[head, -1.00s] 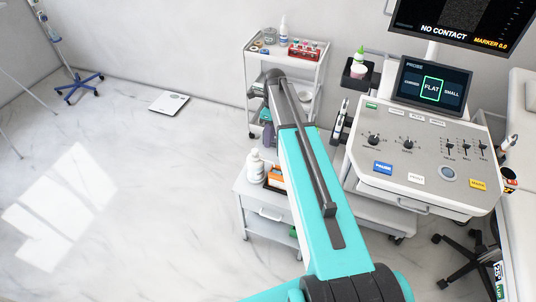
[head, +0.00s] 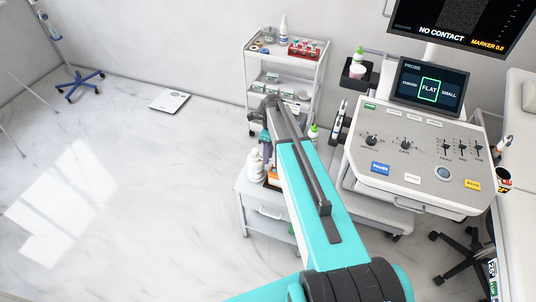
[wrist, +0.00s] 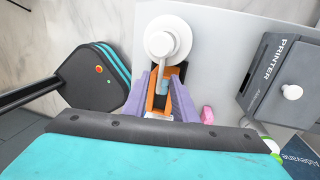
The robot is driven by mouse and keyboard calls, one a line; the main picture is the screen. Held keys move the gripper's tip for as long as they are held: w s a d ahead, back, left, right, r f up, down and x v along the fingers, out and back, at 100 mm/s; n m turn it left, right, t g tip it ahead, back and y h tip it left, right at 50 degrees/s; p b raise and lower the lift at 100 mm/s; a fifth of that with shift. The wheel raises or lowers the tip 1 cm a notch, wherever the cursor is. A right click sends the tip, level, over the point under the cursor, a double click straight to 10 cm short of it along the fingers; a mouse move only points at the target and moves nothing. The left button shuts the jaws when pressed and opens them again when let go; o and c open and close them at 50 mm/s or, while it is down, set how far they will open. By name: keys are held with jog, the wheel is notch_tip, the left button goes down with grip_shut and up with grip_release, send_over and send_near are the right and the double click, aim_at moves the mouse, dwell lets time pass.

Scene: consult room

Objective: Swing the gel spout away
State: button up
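A white pump-type bottle (head: 256,165) stands on the low cart; in the wrist view its round white top (wrist: 168,38) shows from above, just beyond my fingertips. In the head view my gripper (head: 267,143) is mostly hidden by my arm, close above the bottle. A green-tipped bottle (head: 358,62) sits in a black holder by the console.
The low cart (head: 262,213) stands beside the ultrasound console (head: 415,160). A shelf trolley (head: 284,45) is behind. A grey printer (wrist: 285,85) is right of my gripper in the wrist view. Open floor lies at left, with a scale (head: 170,101).

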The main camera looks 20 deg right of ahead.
jog(key=shift+f, duration=0.15)
grip_shut()
dwell(1.4)
